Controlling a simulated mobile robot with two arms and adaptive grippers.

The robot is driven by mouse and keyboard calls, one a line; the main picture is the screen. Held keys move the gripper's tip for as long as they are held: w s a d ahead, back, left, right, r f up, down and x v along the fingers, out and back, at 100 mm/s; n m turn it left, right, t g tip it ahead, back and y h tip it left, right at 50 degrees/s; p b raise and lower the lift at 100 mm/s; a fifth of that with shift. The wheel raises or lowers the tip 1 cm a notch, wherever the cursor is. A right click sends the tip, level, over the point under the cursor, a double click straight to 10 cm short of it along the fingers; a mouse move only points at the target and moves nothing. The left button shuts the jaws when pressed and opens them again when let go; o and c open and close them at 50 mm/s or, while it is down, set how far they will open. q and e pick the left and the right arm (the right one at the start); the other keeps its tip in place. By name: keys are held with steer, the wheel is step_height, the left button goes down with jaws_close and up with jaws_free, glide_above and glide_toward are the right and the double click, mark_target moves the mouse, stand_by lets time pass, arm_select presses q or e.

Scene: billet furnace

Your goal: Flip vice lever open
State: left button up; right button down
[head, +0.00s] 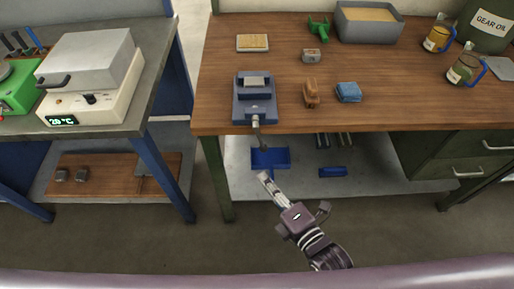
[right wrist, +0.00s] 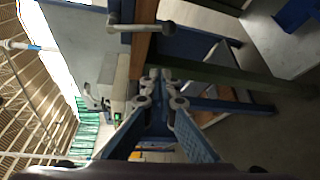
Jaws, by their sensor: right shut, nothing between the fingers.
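The blue-grey vice (head: 254,108) sits at the front left edge of the wooden workbench. Its grey lever (head: 257,132) hangs down past the front edge. In the right wrist view, a grey bar with rounded ends, apparently the lever (right wrist: 140,27), shows beyond the fingers near the top. My right gripper (head: 264,177) is below and in front of the lever, apart from it. Its fingers (right wrist: 162,88) are shut and hold nothing. My left gripper is not in view.
A blue bin (head: 270,158) is on the lower shelf (head: 300,185). A furnace (head: 92,78) stands on the left table.

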mark_target(260, 139)
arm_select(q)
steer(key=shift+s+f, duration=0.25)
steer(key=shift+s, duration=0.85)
arm_select(e)
steer(key=shift+a+r+n, duration=0.25)
steer(key=shift+r+n, duration=0.05)
steer(key=shift+r, duration=0.5)
steer(key=p+x, duration=0.1)
steer(key=x, duration=0.9)
arm_select(q)
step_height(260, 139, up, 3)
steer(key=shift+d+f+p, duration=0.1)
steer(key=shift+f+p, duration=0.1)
steer(key=shift+p, duration=0.55)
arm_select(e)
steer(key=d, duration=0.2)
steer(key=d+r, duration=0.1)
steer(key=shift+w+d, duration=0.35)
steer(key=shift+w, duration=0.1)
